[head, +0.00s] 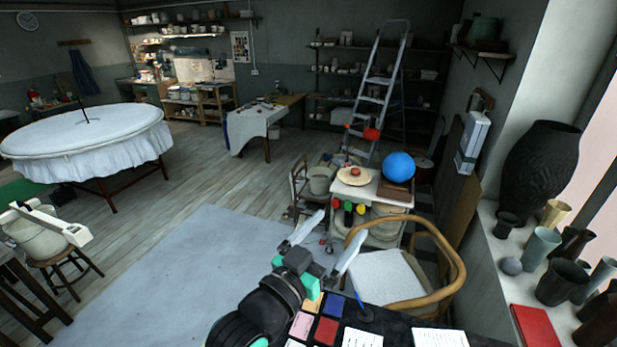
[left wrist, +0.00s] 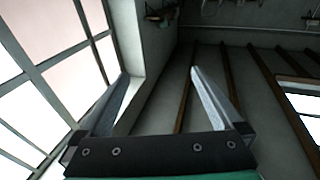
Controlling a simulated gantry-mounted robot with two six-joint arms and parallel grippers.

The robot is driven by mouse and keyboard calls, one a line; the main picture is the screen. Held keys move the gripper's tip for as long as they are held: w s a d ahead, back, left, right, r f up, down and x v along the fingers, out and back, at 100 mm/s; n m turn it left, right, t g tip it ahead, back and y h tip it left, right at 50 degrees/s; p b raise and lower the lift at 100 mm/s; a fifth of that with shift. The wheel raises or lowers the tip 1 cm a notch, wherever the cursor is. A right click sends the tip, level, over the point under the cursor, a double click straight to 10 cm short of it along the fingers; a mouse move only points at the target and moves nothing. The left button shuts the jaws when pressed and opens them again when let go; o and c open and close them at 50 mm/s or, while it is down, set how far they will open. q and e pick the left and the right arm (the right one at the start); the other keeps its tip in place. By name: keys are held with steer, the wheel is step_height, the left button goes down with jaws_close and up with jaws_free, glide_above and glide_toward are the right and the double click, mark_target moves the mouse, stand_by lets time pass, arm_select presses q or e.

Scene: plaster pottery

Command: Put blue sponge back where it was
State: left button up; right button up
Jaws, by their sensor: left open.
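I cannot make out a sure blue sponge. A flat blue square (head: 334,305) lies on the dark table top at the bottom of the head view, beside a red square (head: 325,331); whether it is the sponge I cannot tell. My left gripper (head: 334,233) is open with nothing between its fingers. It points up and away above the far edge of this table. In the left wrist view the open left gripper (left wrist: 160,80) shows only windows, wall and ceiling beyond its fingers. My right gripper is not in view.
A wooden armchair (head: 455,270) with a pale seat stands beyond the table. Behind it is a cart (head: 399,200) carrying a blue ball (head: 398,167). A sill at right holds several vases (head: 540,170) and a red book (head: 536,326). Open floor (head: 190,265) lies to the left.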

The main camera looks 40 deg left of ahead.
arm_select(q)
steer(key=s+d+r+t+h+p, duration=0.1)
steer(key=s+r, duration=0.3)
steer(key=r, duration=0.7)
steer(key=s+d+r+m+t+h+p, duration=0.1)
steer(key=s+d+r+t+p, duration=0.2)
steer(key=r, duration=0.9)
steer(key=s+d+r+m+t+h+p, duration=0.1)
steer(key=s+r, duration=0.5)
steer(key=r, duration=0.6)
steer(key=d+t+p, duration=0.1)
steer(key=t+p, duration=0.1)
steer(key=t, duration=0.1)
steer(key=shift+s+p, duration=0.35)
